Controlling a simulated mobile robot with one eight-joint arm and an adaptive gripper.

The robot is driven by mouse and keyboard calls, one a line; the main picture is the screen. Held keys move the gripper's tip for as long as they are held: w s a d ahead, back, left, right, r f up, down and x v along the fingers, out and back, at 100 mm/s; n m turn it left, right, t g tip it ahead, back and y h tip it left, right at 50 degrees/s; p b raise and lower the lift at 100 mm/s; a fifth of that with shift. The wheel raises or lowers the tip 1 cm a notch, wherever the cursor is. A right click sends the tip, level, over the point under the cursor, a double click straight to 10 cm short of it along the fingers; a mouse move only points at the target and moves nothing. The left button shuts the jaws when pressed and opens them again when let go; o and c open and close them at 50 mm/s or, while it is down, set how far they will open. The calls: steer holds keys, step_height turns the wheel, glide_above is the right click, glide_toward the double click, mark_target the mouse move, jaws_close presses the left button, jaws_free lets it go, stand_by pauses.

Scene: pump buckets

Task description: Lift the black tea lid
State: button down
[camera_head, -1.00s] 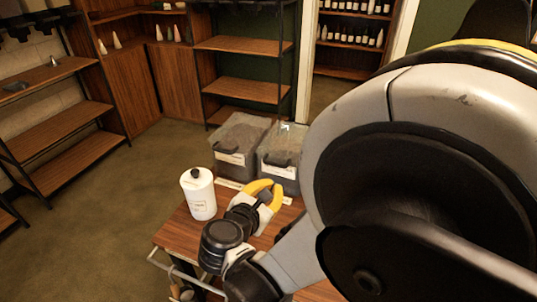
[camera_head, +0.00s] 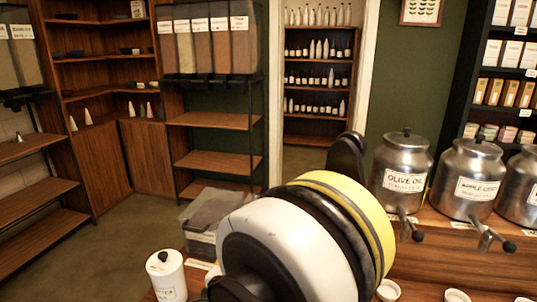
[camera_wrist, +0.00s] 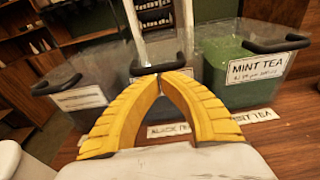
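In the wrist view, the middle clear bin (camera_wrist: 162,48) stands behind a card that partly reads "BLACK"; my gripper hides the rest of the card. The black handle of the black tea lid (camera_wrist: 157,67) shows just above and behind my fingertips. My gripper (camera_wrist: 160,77) has yellow curved fingers whose tips meet in front of this handle. I cannot tell whether the tips touch the handle, and nothing clearly shows between them. The lid looks down on the bin. In the head view, my arm hides my gripper and the middle bin.
The mint tea bin (camera_wrist: 240,68) stands close on the right, another clear bin (camera_wrist: 75,75) on the left. A white canister (camera_head: 167,275) is at the table's left. Metal dispensers, one an olive oil canister (camera_head: 402,170), stand on the right counter. The left floor is clear.

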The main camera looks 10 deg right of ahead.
steer(key=w+d+r+p, duration=0.25)
steer(key=r+p, duration=0.35)
steer(key=r, duration=0.6)
steer(key=w+d+r+p, duration=0.2)
steer(key=w+d+r, duration=0.1)
steer(key=w, duration=0.7)
steer(key=w+d+r+p, duration=0.2)
steer(key=w+d+r, duration=0.1)
steer(key=w, duration=0.6)
steer(key=shift+w+d+r, duration=0.35)
steer(key=shift+r, duration=0.15)
steer(key=f+v, duration=0.1)
steer(key=v, duration=0.9)
steer(key=shift+f, duration=0.35)
steer(key=shift+a, duration=0.1)
